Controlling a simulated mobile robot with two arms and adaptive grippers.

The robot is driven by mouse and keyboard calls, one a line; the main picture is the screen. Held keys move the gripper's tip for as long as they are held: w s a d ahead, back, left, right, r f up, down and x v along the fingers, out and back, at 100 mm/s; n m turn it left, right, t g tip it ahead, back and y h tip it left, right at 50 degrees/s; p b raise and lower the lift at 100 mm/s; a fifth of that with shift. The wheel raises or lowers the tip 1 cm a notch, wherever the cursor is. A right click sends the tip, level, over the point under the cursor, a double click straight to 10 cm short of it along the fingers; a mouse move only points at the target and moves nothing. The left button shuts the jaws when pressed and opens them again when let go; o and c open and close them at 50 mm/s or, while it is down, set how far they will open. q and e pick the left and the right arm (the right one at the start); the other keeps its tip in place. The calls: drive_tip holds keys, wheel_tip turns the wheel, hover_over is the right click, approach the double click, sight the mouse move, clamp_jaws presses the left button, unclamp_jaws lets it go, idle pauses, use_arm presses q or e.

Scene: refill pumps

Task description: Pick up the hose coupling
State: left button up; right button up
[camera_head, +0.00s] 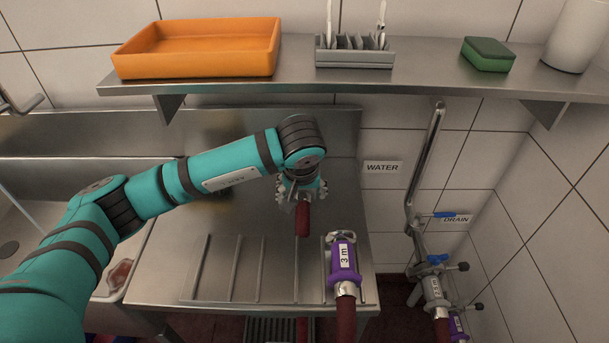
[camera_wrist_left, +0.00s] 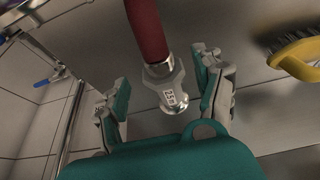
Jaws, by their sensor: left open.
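A metal hose coupling (camera_wrist_left: 168,92) on the end of a dark red hose (camera_wrist_left: 147,30) shows in the left wrist view, with a small white label that seems to read 2.5 m. My left gripper (camera_wrist_left: 163,88) is open, with one finger on each side of the coupling and a visible gap to the left finger. In the head view my left gripper (camera_head: 301,187) is over the steel drainboard and hides this coupling; the red hose (camera_head: 303,220) comes out below it. A second coupling with a purple sleeve (camera_head: 343,260), labelled 3 m, lies to the right on the drainboard.
A wall pipe (camera_head: 424,165) with blue-handled valves stands right of the drainboard (camera_head: 160,270), with another hose fitting (camera_head: 434,288) below. The shelf (camera_head: 420,65) above bears an orange tray (camera_head: 197,50), a grey rack and a green sponge. A yellow brush (camera_wrist_left: 300,58) lies near the gripper.

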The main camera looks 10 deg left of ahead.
use_arm(q)
drive_tip(key=w, duration=0.3)
drive_tip(key=w+a, duration=0.1)
drive_tip(key=w, duration=0.1)
drive_tip(key=shift+w+f+b, duration=0.15)
drive_tip(key=shift+b, duration=0.15)
drive_tip(key=shift+w+a, duration=0.15)
drive_tip(key=shift+w, duration=0.7)
drive_tip(key=b+x, duration=0.3)
drive_tip(key=x, duration=0.2)
drive_tip(key=shift+w, duration=0.2)
drive_tip(key=shift+c, duration=0.2)
use_arm(e)
drive_tip(key=f, duration=0.2)
drive_tip(key=s+f, duration=0.1)
drive_tip(key=f, duration=0.1)
drive_tip(key=shift+a, duration=0.15)
use_arm(q)
clamp_jaws()
